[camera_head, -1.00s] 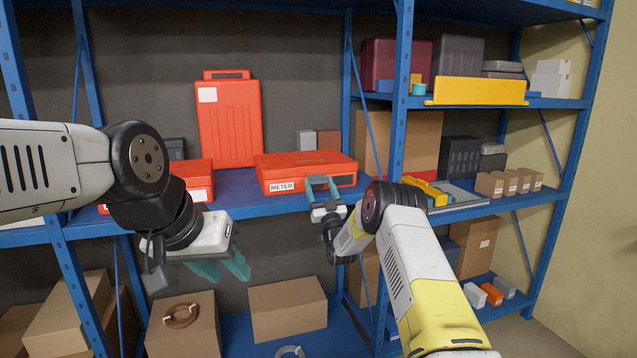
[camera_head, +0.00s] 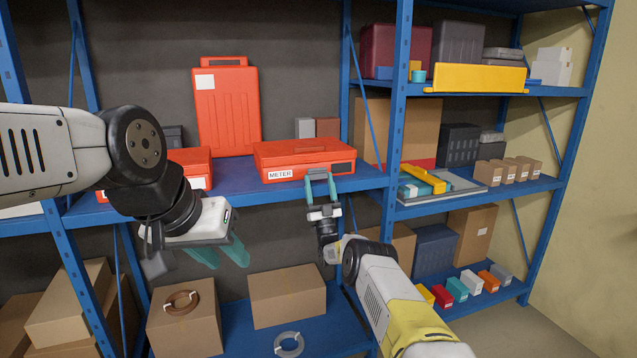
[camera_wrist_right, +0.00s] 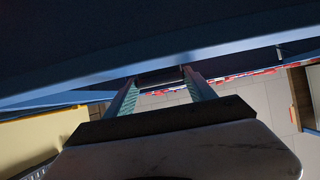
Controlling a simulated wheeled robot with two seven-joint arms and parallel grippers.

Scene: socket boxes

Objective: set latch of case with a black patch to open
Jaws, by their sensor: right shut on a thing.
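The red METER case (camera_head: 300,152) lies flat on the middle shelf. It has a black patch (camera_head: 342,167) at the right of its front face and a white label at the left. My right gripper (camera_head: 318,174) is at the middle of the case's front, fingers pointing at it. It is shut on a narrow part there, apparently the latch; the wrist view shows a dark bar (camera_wrist_right: 160,77) between the fingertips. The latch's setting is hidden. My left gripper (camera_head: 222,254) is open and empty, below the shelf edge at left.
An upright red case (camera_head: 227,108) stands behind, and another red case (camera_head: 190,160) lies left, partly behind my left arm. The blue shelf edge (camera_head: 262,196) runs under the cases. A blue post (camera_head: 398,120) stands right.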

